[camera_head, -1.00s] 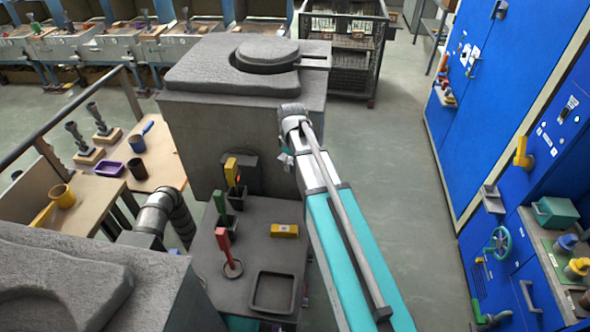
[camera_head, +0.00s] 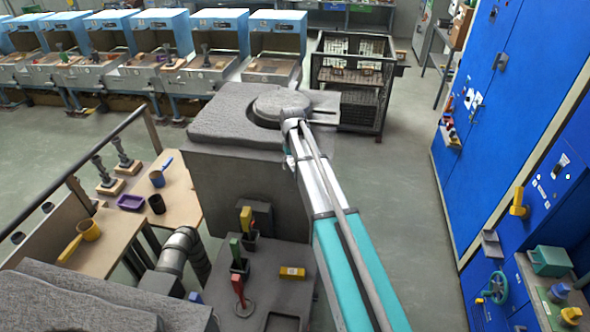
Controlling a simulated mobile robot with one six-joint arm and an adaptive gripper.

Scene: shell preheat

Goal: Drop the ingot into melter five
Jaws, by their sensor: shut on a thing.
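The end of my arm, with my gripper (camera_head: 291,130), is at the right edge of a grey block-shaped unit (camera_head: 235,180) with a round grey lid (camera_head: 280,104) on top. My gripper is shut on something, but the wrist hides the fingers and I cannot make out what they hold. No ingot can be told for sure. Several blue-hooded stations (camera_head: 160,40) stand in a row at the back left. I can read no number on them or on the grey unit, so I cannot tell which is melter five.
A small dark table (camera_head: 290,250) holds red, green and yellow-handled tools and a yellow block (camera_head: 292,273). Wooden benches (camera_head: 175,190) with cups stand left. A wire cage (camera_head: 350,80) stands behind; blue cabinets (camera_head: 500,110) line the right. Floor between is clear.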

